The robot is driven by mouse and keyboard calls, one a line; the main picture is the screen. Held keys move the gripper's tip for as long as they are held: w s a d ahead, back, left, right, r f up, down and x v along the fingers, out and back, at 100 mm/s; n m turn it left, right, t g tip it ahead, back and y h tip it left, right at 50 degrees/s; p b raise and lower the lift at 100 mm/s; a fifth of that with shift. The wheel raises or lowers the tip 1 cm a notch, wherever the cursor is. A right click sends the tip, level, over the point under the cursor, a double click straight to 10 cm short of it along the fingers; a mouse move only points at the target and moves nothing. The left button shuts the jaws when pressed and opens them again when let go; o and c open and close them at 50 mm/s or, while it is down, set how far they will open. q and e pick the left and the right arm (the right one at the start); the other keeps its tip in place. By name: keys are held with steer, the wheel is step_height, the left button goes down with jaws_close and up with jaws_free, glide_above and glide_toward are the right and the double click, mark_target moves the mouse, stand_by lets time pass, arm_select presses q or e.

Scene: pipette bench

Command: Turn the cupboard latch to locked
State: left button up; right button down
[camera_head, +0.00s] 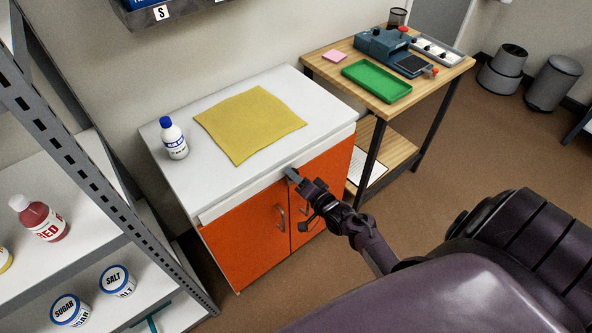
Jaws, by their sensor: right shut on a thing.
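The orange cupboard (245,243) with a white top stands in the middle of the view. It has two doors, and a curved handle (281,217) shows on the left one. My right gripper (294,178) is at the upper front of the cupboard, near the line between the doors, just below the white top's edge. It is shut on a small grey piece there, which looks like the latch (291,173). The gripper covers part of it, so I cannot tell which way it is turned. Both doors look closed. My left gripper is not in view.
On the white top lie a yellow cloth (249,124) and a white bottle with a blue cap (174,140). A wooden bench (335,73) with a green tray (376,81) stands behind right. A grey shelf rack (88,177) stands at left. Brown floor (440,160) is clear at right.

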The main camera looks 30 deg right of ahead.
steer(key=shift+m, duration=0.4)
steer(key=c, duration=1)
jaws_free()
steer(key=shift+d, duration=0.1)
steer(key=s, duration=0.7)
steer(key=shift+s+d+r, duration=0.25)
steer(key=shift+s+r, duration=0.1)
steer(key=shift+s, duration=0.05)
